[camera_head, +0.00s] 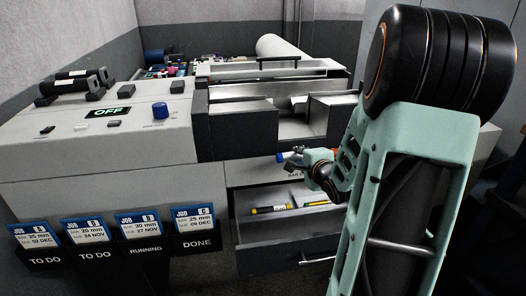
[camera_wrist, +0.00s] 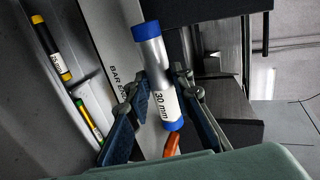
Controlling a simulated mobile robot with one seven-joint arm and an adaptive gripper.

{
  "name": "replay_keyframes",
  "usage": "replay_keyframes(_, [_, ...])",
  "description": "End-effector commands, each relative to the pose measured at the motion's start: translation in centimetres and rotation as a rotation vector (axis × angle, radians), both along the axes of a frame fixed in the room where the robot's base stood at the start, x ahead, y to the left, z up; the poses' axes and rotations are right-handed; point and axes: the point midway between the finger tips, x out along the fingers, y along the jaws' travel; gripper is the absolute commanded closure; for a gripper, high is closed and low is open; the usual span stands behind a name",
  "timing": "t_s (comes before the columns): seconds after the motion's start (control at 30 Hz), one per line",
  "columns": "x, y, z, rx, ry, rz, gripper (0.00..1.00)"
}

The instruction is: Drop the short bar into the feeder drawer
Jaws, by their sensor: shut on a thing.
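My gripper (camera_wrist: 160,92) is shut on the short bar (camera_wrist: 150,53), a silver bar with blue ends and a "30 mm" label, in the wrist view. In the head view my gripper (camera_head: 300,160) is above the back part of the open feeder drawer (camera_head: 290,247). A blue end of the bar (camera_head: 280,158) shows beside the fingers there; the rest is mostly hidden.
The lathe (camera_head: 250,128) rises behind the drawer, with a control panel (camera_head: 110,113) reading OFF. Two dark cylinders (camera_head: 75,82) lie on its left top. Job cards (camera_head: 138,224) hang in front at left. The drawer handle (camera_head: 318,260) sticks out at the front.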

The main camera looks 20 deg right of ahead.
Motion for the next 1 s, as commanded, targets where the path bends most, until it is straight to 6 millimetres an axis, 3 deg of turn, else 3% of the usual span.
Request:
replay_keyframes(0.1, [-1.8, -2.6, -1.9, 0.005, 0.005, -0.019, 1.0])
replay_keyframes(0.3, [-3.3, -4.3, -3.0, 0.012, 0.011, -0.028, 1.0])
replay_keyframes(0.57, [-3.5, -4.5, -4.0, 0.013, 0.012, -0.028, 1.0])
replay_keyframes(1.0, [-3.5, -4.5, -8.1, 0.012, 0.013, -0.029, 1.0])
